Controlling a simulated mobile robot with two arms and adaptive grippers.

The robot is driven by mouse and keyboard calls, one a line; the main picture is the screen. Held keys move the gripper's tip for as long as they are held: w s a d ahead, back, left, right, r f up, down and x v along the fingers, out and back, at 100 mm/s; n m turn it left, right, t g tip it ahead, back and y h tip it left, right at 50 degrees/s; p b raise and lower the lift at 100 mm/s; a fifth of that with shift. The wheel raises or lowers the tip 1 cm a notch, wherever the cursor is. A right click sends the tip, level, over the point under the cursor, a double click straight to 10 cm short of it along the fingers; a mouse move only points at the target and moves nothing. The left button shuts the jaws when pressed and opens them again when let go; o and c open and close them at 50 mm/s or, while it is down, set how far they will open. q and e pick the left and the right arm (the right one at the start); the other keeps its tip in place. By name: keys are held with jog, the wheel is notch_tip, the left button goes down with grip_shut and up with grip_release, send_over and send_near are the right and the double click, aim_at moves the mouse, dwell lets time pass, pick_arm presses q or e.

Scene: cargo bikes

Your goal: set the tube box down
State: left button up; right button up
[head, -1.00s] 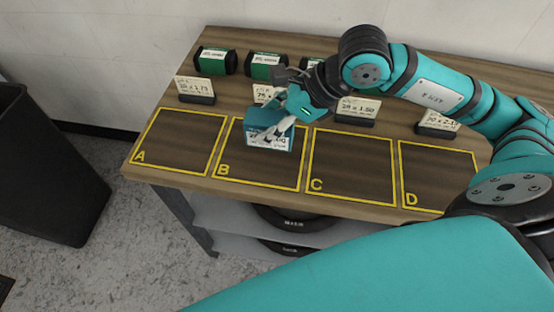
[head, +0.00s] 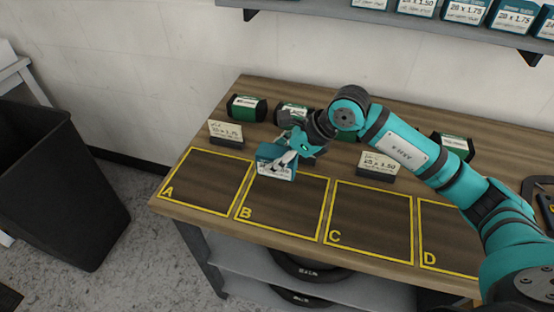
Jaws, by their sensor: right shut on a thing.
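The tube box (head: 272,155), teal with a white label, is at the back left part of the yellow-outlined square B (head: 298,204) on the wooden bench. Whether the box's underside touches the bench I cannot tell. My left gripper is not in view.
Squares A (head: 205,181), C (head: 370,222) and D (head: 448,238) are empty. Size cards (head: 226,133) and dark green rolls (head: 246,108) stand behind the squares. A shelf (head: 400,20) with several boxes hangs above. A black bin (head: 60,185) stands left.

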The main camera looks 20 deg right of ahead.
jog(key=shift+w, duration=0.4)
jog(key=shift+f, duration=0.2)
notch_tip(320, 180, down, 3)
jog(key=shift+r+p, duration=0.1)
jog(key=shift+p, duration=0.55)
jog(key=shift+f, duration=0.2)
jog(key=shift+f+b, duration=0.15)
jog(key=shift+b, duration=0.15)
jog(key=o, duration=1.3)
